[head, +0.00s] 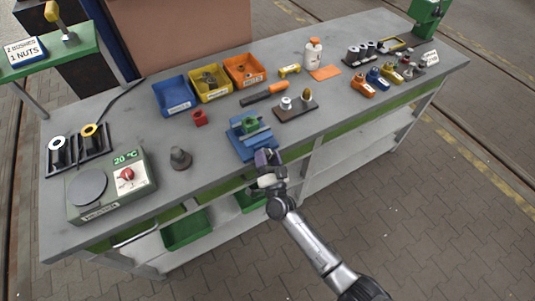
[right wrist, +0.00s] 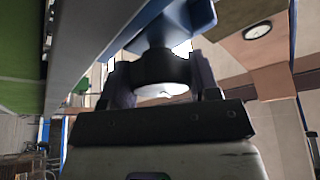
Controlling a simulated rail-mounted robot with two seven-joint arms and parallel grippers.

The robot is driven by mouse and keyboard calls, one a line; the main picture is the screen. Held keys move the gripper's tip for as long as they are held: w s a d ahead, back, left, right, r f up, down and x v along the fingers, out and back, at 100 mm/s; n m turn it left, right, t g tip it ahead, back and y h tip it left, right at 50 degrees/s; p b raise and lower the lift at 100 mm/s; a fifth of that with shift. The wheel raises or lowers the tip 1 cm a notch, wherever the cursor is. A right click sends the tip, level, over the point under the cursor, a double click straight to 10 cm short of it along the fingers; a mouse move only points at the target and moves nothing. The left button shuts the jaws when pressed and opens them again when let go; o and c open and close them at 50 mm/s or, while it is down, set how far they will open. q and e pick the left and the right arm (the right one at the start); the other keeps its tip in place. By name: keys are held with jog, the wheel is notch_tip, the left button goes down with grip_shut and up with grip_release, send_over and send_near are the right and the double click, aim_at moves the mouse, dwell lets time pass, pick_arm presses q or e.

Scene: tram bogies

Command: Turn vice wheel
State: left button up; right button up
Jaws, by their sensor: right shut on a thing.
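The vice (head: 252,142), blue with a green part on top, sits at the front edge of the grey workbench. My right gripper (head: 267,160) is at the vice's front, with its arm coming up from the lower right. In the right wrist view the vice wheel (right wrist: 158,66) is a dark round knob on a short shaft below the blue vice body (right wrist: 190,18). The right gripper (right wrist: 162,82) has one finger on each side of the wheel and is shut on it. In the head view the gripper hides the wheel. My left gripper is not in view.
Behind the vice are blue (head: 175,94), yellow (head: 210,83) and orange (head: 245,70) bins. A brown plate with fittings (head: 296,109) stands right of the vice. A grey cone-shaped part (head: 180,158) and a scale-like box (head: 110,187) stand left. Bare bench top lies between.

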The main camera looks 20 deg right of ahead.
jog(key=shift+m+g+h+p, duration=0.5)
jog(key=shift+m+h+p, duration=0.2)
jog(key=shift+m, duration=1)
jog(key=shift+m, duration=0.3)
jog(key=o, duration=0.9)
jog(key=shift+c, duration=0.2)
jog(key=shift+o, duration=0.3)
jog(key=shift+f, duration=0.1)
jog(key=shift+f, duration=0.1)
